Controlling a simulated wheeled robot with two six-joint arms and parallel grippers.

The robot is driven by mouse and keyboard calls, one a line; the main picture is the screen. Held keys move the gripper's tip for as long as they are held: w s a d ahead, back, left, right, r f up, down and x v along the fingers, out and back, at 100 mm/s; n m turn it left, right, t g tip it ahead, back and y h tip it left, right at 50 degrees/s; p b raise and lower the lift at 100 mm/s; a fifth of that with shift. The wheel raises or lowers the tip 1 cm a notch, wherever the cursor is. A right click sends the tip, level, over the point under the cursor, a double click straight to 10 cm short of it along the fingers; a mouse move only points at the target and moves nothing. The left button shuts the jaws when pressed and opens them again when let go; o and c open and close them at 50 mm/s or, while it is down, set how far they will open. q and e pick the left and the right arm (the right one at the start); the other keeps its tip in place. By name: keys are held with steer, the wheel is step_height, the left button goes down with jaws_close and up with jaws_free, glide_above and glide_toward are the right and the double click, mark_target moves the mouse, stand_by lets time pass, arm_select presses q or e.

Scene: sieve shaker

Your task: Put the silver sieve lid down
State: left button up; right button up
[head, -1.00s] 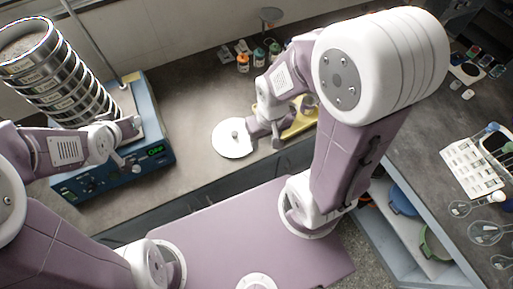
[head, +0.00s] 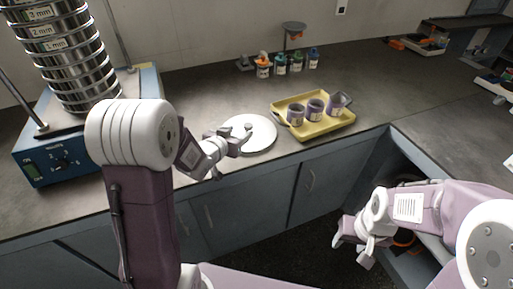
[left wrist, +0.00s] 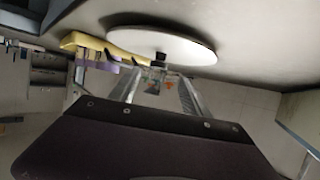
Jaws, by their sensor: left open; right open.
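The silver sieve lid (head: 262,134) is a pale round disc lying flat on the dark bench, left of the yellow tray. My left gripper (head: 238,138) is open at the lid's left part, by its knob; whether it touches the knob I cannot tell. In the left wrist view the lid (left wrist: 185,44) spans the top, with its dark knob (left wrist: 159,58) close to the open fingers. My right gripper (head: 356,246) is open and empty, low at the right, in front of the bench and away from the lid.
The yellow tray (head: 325,128) holds purple-grey cups. The blue shaker (head: 60,156) carries a tall sieve stack (head: 72,62) at left. Small bottles (head: 281,66) and a stand (head: 293,30) are at the back. Bench is clear between shaker and lid.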

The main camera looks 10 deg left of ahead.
mark_target(248, 125)
arm_select(q)
steer(key=shift+w, duration=0.1)
steer(key=b+x, duration=0.1)
steer(key=x, duration=0.8)
steer(key=shift+r, duration=0.2)
steer(key=shift+c, duration=0.3)
jaws_close()
